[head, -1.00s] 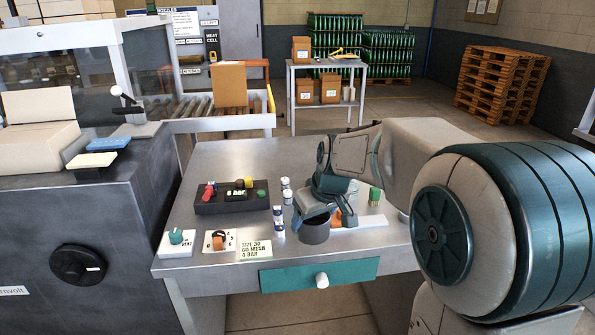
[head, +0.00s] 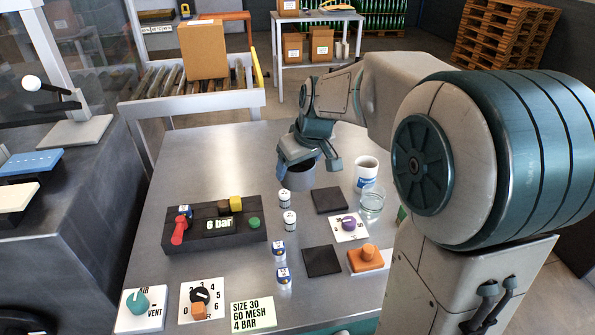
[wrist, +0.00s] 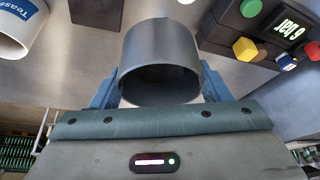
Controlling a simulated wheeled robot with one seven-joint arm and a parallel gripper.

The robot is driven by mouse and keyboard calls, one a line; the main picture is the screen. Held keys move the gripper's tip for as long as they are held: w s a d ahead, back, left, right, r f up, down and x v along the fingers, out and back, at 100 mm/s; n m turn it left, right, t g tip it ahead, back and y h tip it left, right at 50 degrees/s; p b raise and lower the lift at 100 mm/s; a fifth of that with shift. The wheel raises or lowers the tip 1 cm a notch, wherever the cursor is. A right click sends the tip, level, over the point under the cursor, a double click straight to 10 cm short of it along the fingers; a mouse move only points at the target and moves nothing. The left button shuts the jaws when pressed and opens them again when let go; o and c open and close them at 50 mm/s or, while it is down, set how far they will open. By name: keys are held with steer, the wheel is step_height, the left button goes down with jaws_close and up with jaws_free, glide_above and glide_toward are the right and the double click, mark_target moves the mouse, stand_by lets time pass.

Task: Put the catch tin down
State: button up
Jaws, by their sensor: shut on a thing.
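The catch tin is a grey open cylinder (head: 298,176), held at the far middle of the metal table in the head view. In the wrist view the catch tin (wrist: 160,62) fills the middle, its dark open mouth facing the camera. My gripper (head: 310,158) is shut on the tin, and blue fingers grip it from both sides in the wrist view. The tin is at or just above the table top; I cannot tell whether its base touches. Part of its upper rim is hidden by the gripper in the head view.
Two dark square pads (head: 330,200), a mug (head: 367,172) and a glass (head: 371,203) are to the right. Table behind and left of the tin is clear.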

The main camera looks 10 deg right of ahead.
steer(key=w+f, duration=0.2)
steer(key=w, duration=0.1)
steer(key=w+f+p, duration=0.1)
steer(key=w+f, duration=0.1)
steer(key=w, duration=0.2)
steer(key=w+f+p, duration=0.1)
steer(key=w+f, duration=0.1)
steer(key=w, duration=0.2)
steer(key=shift+w+d+f, duration=0.2)
steer(key=shift+d+f, duration=0.15)
steer(key=shift+f, duration=2.1)
steer(key=shift+f, duration=0.2)
steer(key=o, duration=1)
steer(key=shift+r, duration=0.15)
